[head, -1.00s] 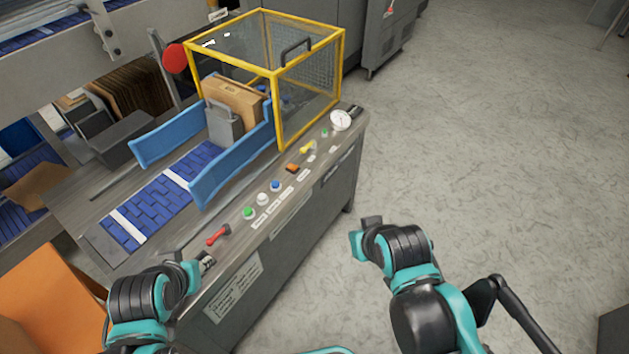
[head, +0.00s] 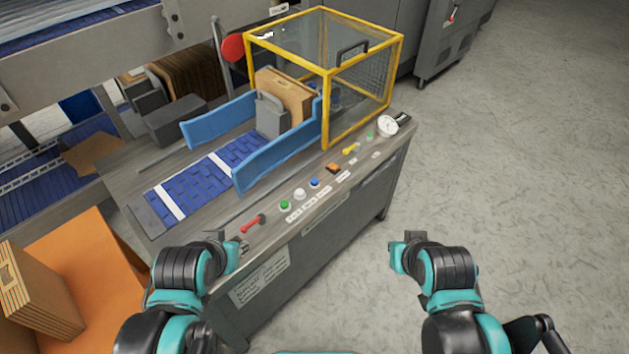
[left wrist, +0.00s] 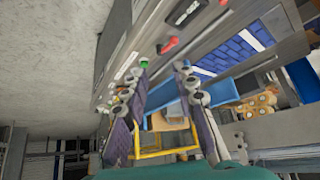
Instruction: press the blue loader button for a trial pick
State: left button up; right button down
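The blue button (head: 315,183) is a small round cap on the sloping front edge of the case packer's counter (head: 350,205). It sits between a white button (head: 300,194) and an orange square control (head: 333,168). My left gripper (head: 243,247) is near the counter's front left corner, close to the red lever (head: 252,224), apart from the blue button. In the left wrist view its two fingers (left wrist: 162,72) are spread with nothing held. The blue button is not clear there. My right gripper (head: 410,238) is right of the counter, above the floor; its fingers are not clear.
A green button (head: 285,205) is left of the white one. A yellow-framed guard cage (head: 326,95) stands behind the controls, with blue guide rails (head: 275,158) and a cardboard case (head: 286,92). An orange surface (head: 95,265) is at left. Floor at right is clear.

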pick_arm(q)
grip_shut()
dwell(1.0)
